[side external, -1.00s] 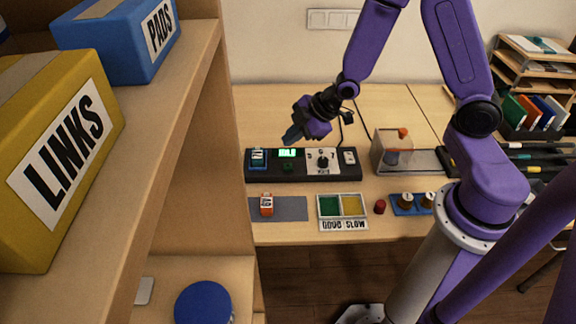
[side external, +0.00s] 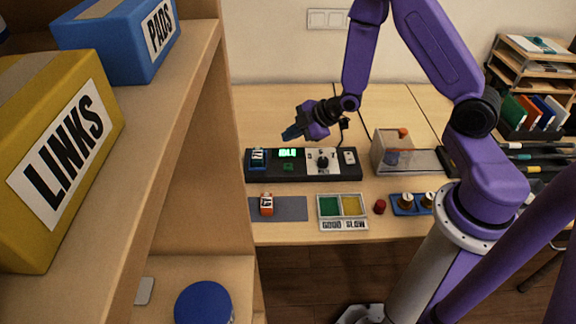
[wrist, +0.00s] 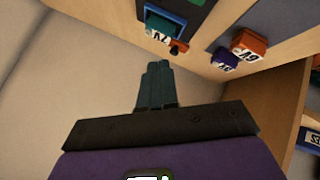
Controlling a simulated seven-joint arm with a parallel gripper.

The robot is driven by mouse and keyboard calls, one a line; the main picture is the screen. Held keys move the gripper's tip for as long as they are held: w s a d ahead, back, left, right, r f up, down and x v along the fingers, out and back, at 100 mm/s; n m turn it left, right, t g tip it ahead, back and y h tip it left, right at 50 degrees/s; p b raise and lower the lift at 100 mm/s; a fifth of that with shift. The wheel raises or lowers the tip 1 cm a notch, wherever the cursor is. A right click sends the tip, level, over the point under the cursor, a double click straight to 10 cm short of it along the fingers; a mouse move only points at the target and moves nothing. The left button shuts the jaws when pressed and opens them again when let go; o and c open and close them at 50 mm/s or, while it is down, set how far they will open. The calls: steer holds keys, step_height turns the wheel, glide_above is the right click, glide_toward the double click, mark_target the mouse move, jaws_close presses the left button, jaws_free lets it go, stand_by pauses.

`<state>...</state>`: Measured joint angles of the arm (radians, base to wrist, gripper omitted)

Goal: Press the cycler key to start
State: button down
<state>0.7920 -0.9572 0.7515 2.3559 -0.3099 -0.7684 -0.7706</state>
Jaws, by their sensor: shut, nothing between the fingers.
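The cycler is a long black console (side external: 330,178) on the table in the side external view. Its lit green display (side external: 288,153) reads IDLE. A green key (side external: 288,167) sits just below the display. A blue piece (side external: 258,158) with a white label sits at the console's left end, and a pale panel with a black dial (side external: 323,161) is right of the display. My gripper (side external: 291,134) is shut and empty, its fingertips above and behind the display, apart from the key. In the wrist view the shut fingers (wrist: 157,85) point toward a labelled blue piece (wrist: 160,33).
An orange labelled piece (side external: 266,205) lies on a grey mat (side external: 292,208) in front. Nearby are a two-compartment tray (side external: 343,214), a red cylinder (side external: 380,207) and a clear box (side external: 388,150). A wooden shelf (side external: 195,110) with LINKS and PADS boxes stands at left.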

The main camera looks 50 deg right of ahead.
mark_target(291, 167)
steer(key=shift+f, duration=4)
steer(key=shift+f, duration=0.1)
steer(key=shift+f, duration=0.35)
steer(key=shift+f, duration=0.5)
steer(key=shift+r, duration=0.95)
steer(key=shift+r, duration=2.5)
